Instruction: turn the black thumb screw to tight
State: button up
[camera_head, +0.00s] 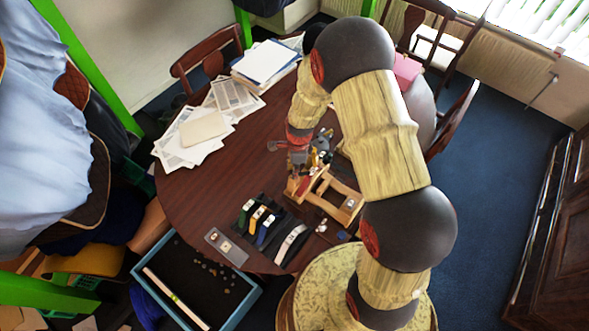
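A light wooden frame (341,208) stands on the dark round table near its front right edge. My gripper (312,167) is at the upper left end of this frame, close above it or touching it; I cannot tell which. Its fingers are small and partly mixed in with dark and coloured parts there, so I cannot see whether they are open or shut. The black thumb screw cannot be made out; it is too small or hidden by my gripper and the parts around it.
Several dark, white and coloured strips (262,224) lie on the table left of the frame. A small grey tray (226,247) lies at the front edge. Papers (201,130) cover the back left. A blue-rimmed box (240,301) stands below the table edge. The table's left middle is clear.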

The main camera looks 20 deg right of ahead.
jog(key=o, duration=0.4)
jog(key=r, duration=1.2)
jog(key=shift+s+d, duration=0.2)
jog(key=shift+d, duration=0.15)
